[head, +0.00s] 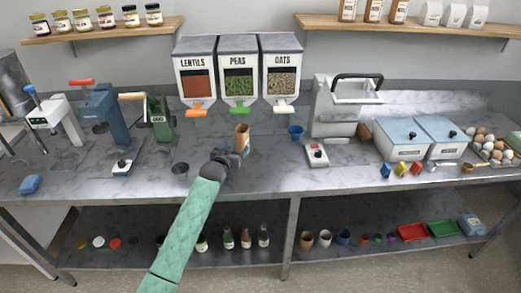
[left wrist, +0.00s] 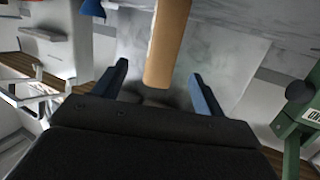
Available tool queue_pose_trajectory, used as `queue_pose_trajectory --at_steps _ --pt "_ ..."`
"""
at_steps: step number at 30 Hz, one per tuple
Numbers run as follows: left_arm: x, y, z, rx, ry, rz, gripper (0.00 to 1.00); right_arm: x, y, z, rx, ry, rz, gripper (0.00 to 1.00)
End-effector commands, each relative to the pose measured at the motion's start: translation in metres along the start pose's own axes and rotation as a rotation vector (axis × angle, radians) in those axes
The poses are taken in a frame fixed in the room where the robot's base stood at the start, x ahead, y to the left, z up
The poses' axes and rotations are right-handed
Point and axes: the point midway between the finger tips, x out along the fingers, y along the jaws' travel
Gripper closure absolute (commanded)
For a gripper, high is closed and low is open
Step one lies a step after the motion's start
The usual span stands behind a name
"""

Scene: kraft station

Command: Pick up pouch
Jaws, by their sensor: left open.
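The brown kraft pouch (head: 242,138) stands upright on the grey marble counter, below the dispensers, in the head view. In the left wrist view the pouch (left wrist: 168,45) is a tan strip that comes down from the top edge, its end between the fingers. My left gripper (head: 228,160) is just in front of the pouch in the head view, partly covering its lower part. In the left wrist view the left gripper (left wrist: 158,85) is open, with one blue finger on each side of the pouch and a gap on both sides. My right gripper is not in view.
Dispensers for lentils (head: 197,84), peas (head: 239,84) and oats (head: 282,84) hang behind the pouch. A dark cup (head: 180,168) stands left of my gripper, a blue cup (head: 296,131) to its right.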

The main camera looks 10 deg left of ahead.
Motion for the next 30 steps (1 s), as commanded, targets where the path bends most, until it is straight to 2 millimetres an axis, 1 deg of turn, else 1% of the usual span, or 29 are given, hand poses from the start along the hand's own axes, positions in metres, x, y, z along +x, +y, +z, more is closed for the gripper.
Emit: queue_pose_trajectory --at_steps 1,3,6,8,11,15,20,23,30 --pt "0.006 -0.001 -0.004 -0.002 0.011 0.005 0.29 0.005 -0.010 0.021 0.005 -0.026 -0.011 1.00" --pt "0.012 -0.002 -0.008 -0.007 0.025 0.010 0.29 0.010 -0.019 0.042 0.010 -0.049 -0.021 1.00" --pt "0.017 -0.003 -0.010 -0.011 0.034 0.013 0.29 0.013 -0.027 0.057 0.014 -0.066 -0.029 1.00" --pt "0.021 -0.003 -0.010 -0.012 0.036 0.014 0.29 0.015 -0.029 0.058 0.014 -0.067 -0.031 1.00" --pt "0.028 -0.003 -0.009 -0.013 0.037 0.014 0.29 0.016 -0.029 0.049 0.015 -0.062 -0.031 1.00" --pt "0.040 -0.002 -0.010 -0.012 0.037 0.014 0.29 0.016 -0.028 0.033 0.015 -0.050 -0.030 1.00" --pt "0.049 -0.003 -0.011 -0.012 0.037 0.014 0.29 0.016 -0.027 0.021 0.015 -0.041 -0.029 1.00" --pt "0.059 -0.004 -0.012 -0.011 0.038 0.014 0.29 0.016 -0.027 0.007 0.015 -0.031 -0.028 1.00" --pt "0.081 -0.006 -0.015 -0.012 0.036 0.014 0.29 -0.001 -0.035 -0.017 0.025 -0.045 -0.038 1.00"
